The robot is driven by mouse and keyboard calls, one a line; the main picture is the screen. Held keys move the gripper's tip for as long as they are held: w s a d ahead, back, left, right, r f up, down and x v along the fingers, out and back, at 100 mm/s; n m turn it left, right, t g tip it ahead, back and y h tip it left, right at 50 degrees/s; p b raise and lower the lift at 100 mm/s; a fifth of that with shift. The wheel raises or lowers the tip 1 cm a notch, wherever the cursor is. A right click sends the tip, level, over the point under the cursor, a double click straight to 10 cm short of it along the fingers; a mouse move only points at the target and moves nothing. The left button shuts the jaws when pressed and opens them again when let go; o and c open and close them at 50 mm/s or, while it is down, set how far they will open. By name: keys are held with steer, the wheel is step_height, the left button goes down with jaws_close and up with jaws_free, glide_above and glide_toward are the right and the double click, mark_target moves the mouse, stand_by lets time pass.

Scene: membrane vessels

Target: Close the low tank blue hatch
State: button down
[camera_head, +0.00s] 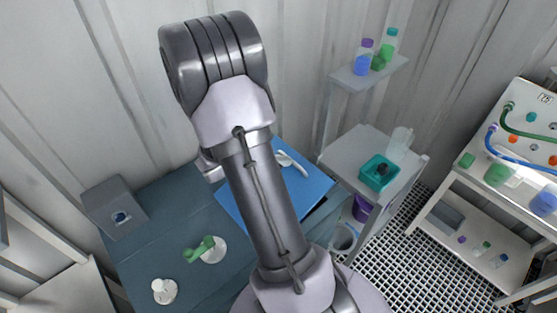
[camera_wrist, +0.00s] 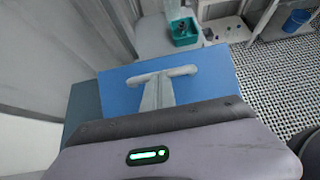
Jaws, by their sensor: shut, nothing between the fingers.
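The blue hatch (camera_head: 312,186) is a flat panel on top of the dark teal low tank (camera_head: 150,240), partly hidden behind my arm. A pale handle (camera_head: 291,162) is on it. In the wrist view the blue hatch (camera_wrist: 215,77) fills the middle, with the bar-shaped handle (camera_wrist: 182,71) across it. My gripper (camera_wrist: 157,82) is shut, its fingers pointing at the middle of the handle with nothing between them. I cannot tell whether they touch it, or whether the hatch lies fully flush. In the head view my arm hides the gripper.
A green valve (camera_head: 203,248) and a white knob (camera_head: 163,289) stand on the tank's near left top. A grey box (camera_head: 115,206) is at its left. A grey stand with a teal tray (camera_head: 379,173) is to the right. Grated floor (camera_head: 400,255) lies beyond.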

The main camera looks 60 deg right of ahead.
steer(key=d+f+y, duration=0.1)
steer(key=f, duration=0.1)
steer(key=d+f+y+b, duration=0.1)
steer(key=f, duration=0.1)
steer(key=s+d+f+b, duration=0.1)
steer(key=f, duration=0.1)
steer(key=shift+d+f+t+y, duration=0.35)
steer(key=shift+d+t+y, duration=0.05)
steer(key=shift+d+f+b, duration=0.15)
steer(key=shift+f+b, duration=0.2)
steer(key=shift+f, duration=0.1)
steer(key=shift+s, duration=0.1)
steer(key=shift+f, duration=0.15)
